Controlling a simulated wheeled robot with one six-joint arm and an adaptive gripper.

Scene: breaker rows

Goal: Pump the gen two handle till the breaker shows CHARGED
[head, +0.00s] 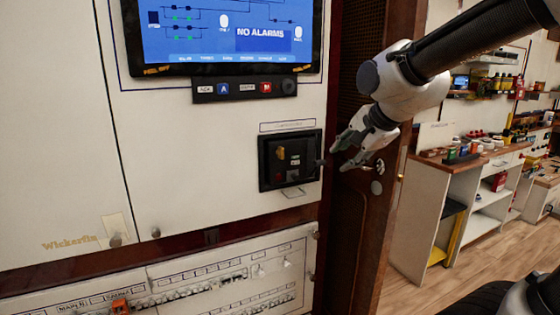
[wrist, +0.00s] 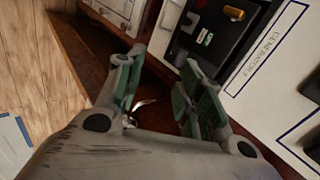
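The black breaker unit (head: 264,165) is set in the cream cabinet front, under a small label strip too small to read. It carries a yellow piece (head: 281,153), a small green-and-white marking (head: 295,160) and a red one. A dark lever end (head: 319,163), seemingly its handle, sticks out at the right edge. My gripper (head: 339,160) is open and empty just right of this lever, apart from it. In the wrist view, my open fingers (wrist: 158,80) are below the unit (wrist: 225,52), beside a label starting "GENERATO". The indicator's wording cannot be read.
A screen reading "NO ALARMS" (head: 222,30) is above the unit, with a button strip (head: 245,88) under it. A lower breaker panel (head: 225,285) is below. A brown wooden door or post (head: 350,230) stands behind my gripper. Shelves (head: 480,190) and open floor lie right.

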